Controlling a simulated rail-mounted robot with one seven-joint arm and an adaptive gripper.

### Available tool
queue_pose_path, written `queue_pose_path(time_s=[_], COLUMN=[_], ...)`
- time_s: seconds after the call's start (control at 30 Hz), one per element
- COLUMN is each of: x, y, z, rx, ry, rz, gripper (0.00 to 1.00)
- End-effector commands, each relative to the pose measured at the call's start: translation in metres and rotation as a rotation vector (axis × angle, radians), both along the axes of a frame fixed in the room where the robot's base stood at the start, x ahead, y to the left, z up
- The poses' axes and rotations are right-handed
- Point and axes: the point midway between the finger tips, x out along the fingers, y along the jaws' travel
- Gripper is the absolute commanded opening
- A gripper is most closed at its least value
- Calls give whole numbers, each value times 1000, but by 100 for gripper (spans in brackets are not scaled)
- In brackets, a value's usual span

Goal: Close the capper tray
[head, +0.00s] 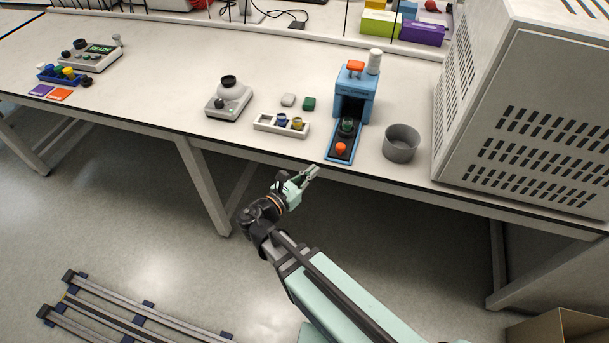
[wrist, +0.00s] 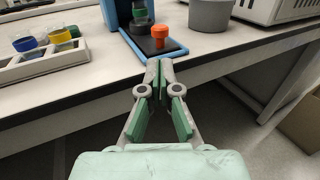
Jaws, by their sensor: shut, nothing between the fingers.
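The capper (head: 354,95) is a blue machine with an orange handle on top, standing on the bench right of centre. Its tray (head: 334,155) sticks out in front toward the bench edge, dark with a blue rim, and carries an orange knob (head: 340,148). A dark vial with green (head: 347,127) stands on the tray behind the knob. In the wrist view the knob (wrist: 154,44) and tray front (wrist: 134,47) are just beyond my fingertips. My gripper (head: 312,171) is shut and empty, in front of the bench edge and slightly left of the tray, apart from it.
A white rack (head: 267,125) with small vials stands left of the capper. A grey cup (head: 401,143) stands close on its right, beside a large vented cabinet (head: 530,120). A white device (head: 229,98) is farther left. Floor space before the bench is clear around my gripper.

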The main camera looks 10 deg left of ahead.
Motion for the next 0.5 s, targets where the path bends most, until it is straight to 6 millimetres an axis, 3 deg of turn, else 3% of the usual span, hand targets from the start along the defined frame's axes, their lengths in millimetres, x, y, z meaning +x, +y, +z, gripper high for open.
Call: queue_pose_path(time_s=[0.2, 0.5], x=[38, 73], y=[-21, -40], z=[2, 2], rx=[0, 2], ry=[1, 0], rz=[-3, -1], gripper=[0, 0])
